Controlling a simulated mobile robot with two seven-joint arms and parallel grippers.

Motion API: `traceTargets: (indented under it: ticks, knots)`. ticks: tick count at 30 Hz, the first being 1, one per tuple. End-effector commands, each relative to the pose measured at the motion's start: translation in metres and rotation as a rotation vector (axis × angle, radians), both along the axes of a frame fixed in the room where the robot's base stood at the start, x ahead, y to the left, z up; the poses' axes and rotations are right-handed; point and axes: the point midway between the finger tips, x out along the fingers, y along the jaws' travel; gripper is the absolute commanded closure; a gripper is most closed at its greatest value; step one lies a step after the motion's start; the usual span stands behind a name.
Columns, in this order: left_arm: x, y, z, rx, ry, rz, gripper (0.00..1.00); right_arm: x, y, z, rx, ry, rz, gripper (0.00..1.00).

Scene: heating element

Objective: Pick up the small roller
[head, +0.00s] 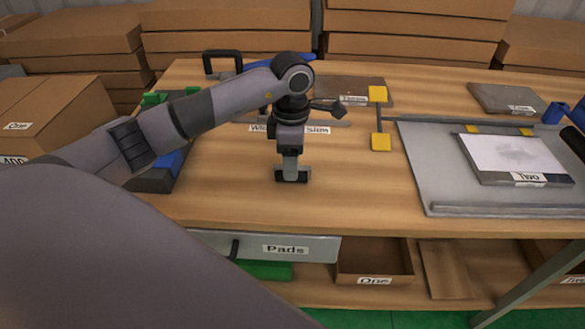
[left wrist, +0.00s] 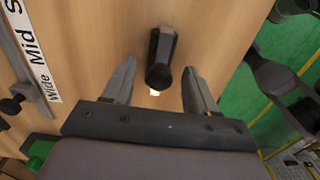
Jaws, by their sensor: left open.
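A small dark object, which looks like the small roller (head: 303,174), lies on the wooden workbench below my left gripper. In the left wrist view the dark roller (left wrist: 160,58) shows between the two grey fingers, with a small pale spot at its near end. My left gripper (head: 290,178) points down at it and is open, with one finger on each side. A gap shows between the roller and each finger in the left wrist view. In the head view the gripper hides the roller's middle. My right gripper is not clearly seen.
A metal board (head: 415,180) with a pad labelled Two (head: 515,155) lies to the right. A yellow-ended tool (head: 380,140) lies behind the gripper on the right. A blue and dark block (head: 155,180) stands left. The bench front is clear above the Pads drawer (head: 215,242).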

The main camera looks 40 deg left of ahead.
Motion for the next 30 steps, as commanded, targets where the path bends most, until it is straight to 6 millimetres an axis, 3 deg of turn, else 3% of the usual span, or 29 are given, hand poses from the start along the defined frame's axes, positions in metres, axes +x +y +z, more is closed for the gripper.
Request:
traceTargets:
  ticks: [6, 13, 14, 19, 30]
  knots:
    - [0.000, 0.000, -0.025, -0.001, -0.001, 0.001, 0.43, -0.001, -0.001, 0.001, -0.003, 0.001, 0.000, 0.57]
    - [0.000, 0.000, -0.027, 0.000, -0.001, 0.001, 0.43, 0.000, -0.001, 0.001, -0.003, -0.001, -0.001, 0.57]
    - [0.000, 0.000, -0.027, 0.000, -0.001, 0.001, 0.46, 0.000, -0.001, 0.001, -0.003, -0.001, -0.001, 0.57]
    - [0.000, 0.000, -0.027, 0.000, -0.001, 0.001, 1.00, 0.000, -0.001, 0.002, -0.003, -0.003, -0.001, 0.57]
    - [0.001, 0.000, -0.023, 0.000, -0.004, 0.001, 1.00, 0.001, -0.001, 0.003, -0.002, -0.005, -0.002, 0.57]
